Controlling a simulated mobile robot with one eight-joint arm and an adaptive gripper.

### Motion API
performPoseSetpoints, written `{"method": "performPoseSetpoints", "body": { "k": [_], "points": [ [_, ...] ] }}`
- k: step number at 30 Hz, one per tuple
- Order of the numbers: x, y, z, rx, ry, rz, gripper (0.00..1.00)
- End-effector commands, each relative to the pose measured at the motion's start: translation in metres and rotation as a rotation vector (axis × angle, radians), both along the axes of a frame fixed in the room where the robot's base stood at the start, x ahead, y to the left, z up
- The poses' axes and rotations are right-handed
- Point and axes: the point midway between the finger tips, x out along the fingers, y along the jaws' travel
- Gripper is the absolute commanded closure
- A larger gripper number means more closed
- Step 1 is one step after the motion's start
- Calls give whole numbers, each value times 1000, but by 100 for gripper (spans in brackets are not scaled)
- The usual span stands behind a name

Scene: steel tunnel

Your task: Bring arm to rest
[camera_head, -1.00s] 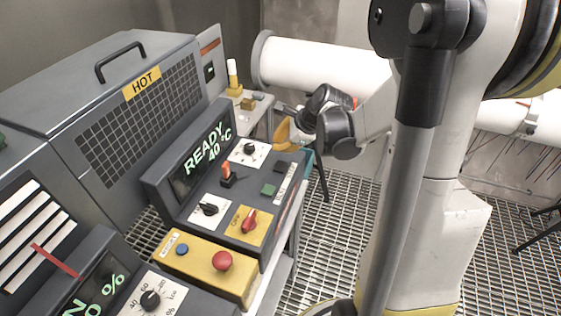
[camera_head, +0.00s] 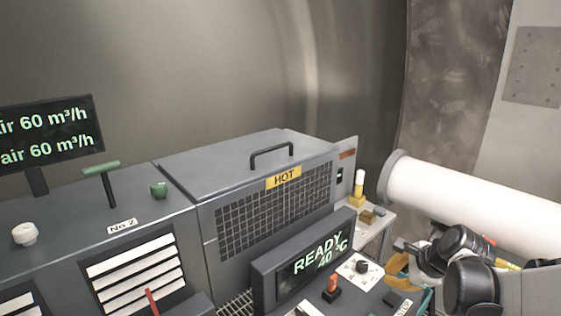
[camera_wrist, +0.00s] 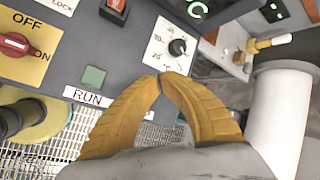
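My gripper (camera_wrist: 160,80) shows in the wrist view as two yellow ribbed fingers whose tips meet or nearly meet, with nothing seen between them. The tips lie in the picture just below a white dial plate with a black knob (camera_wrist: 178,47) and right of a green button (camera_wrist: 92,77). In the head view part of my gripper (camera_head: 398,268) shows yellow at the lower right, beside the console with the "READY 40 °C" display (camera_head: 318,252). My dark wrist joints hide much of it there. I cannot tell whether the fingers touch the console.
A grey cabinet marked HOT (camera_head: 283,177) with a handle stands behind the console. A large white pipe (camera_head: 480,205) runs at the right, close to my arm. A small side table (camera_head: 372,232) holds small items. A red OFF/ON switch (camera_wrist: 14,44) lies left of my gripper.

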Motion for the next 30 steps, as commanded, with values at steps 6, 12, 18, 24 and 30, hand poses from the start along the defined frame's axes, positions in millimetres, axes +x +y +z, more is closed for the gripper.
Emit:
{"method": "performPoseSetpoints", "body": {
  "k": [6,12,18,24,30],
  "points": [
    [-55,66,-12,-388,-55,479,100],
    [-116,107,-31,-764,-112,955,100],
    [-161,127,-55,-1053,-157,1321,100],
    [-177,131,-63,-1171,-170,1465,100],
    [-177,131,-61,-1177,-171,1474,100]
  ]
}}
